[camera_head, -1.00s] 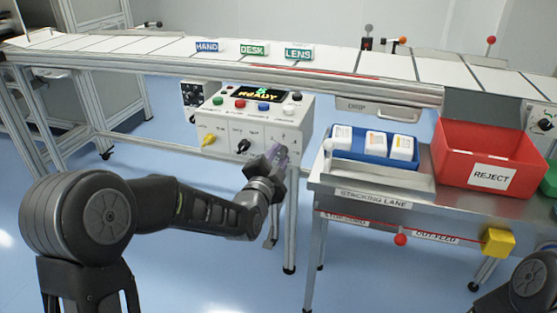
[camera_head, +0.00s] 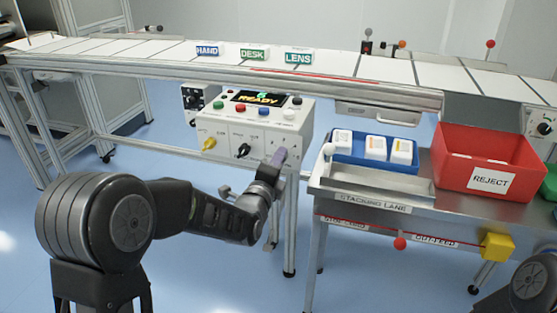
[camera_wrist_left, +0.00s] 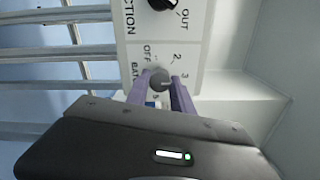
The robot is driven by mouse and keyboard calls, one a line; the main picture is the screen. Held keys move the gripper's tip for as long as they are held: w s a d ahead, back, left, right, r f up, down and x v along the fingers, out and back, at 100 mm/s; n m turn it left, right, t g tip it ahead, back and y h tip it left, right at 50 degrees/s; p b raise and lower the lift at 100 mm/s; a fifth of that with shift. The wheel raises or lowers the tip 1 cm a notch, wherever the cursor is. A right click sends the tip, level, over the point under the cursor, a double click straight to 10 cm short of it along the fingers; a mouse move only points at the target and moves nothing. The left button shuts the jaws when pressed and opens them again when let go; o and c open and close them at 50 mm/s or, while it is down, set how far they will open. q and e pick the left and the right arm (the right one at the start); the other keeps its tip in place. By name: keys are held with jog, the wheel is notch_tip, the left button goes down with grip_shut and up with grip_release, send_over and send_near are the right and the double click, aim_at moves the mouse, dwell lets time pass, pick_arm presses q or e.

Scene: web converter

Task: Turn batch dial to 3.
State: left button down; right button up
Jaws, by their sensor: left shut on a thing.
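The batch dial (camera_wrist_left: 159,80) is a small dark grey round knob on the white control panel. The marks OFF, 2 and 3 and a partly hidden batch label are printed around it. My left gripper (camera_wrist_left: 159,92) has its two purple fingers shut on the dial, one on each side. Which mark the dial points at I cannot tell. In the head view my left gripper (camera_head: 278,160) is at the lower right of the control box (camera_head: 225,137) and hides the dial. My right gripper is out of view; only part of that arm shows at bottom right.
The box has a yellow knob (camera_head: 209,144), a black knob (camera_head: 243,150), several buttons and a display (camera_head: 260,97) reading READY. A steel table (camera_head: 345,197) with a blue tray (camera_head: 345,158) and a red reject bin (camera_head: 520,155) stands to the right. The conveyor (camera_head: 150,55) runs behind.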

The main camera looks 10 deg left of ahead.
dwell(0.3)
pick_arm(q)
jog(key=c, duration=1.1)
grip_release()
jog(key=s+p, duration=0.1)
jog(key=s, duration=0.6)
jog(key=shift+s+a, duration=0.25)
jog(key=shift+s, duration=0.15)
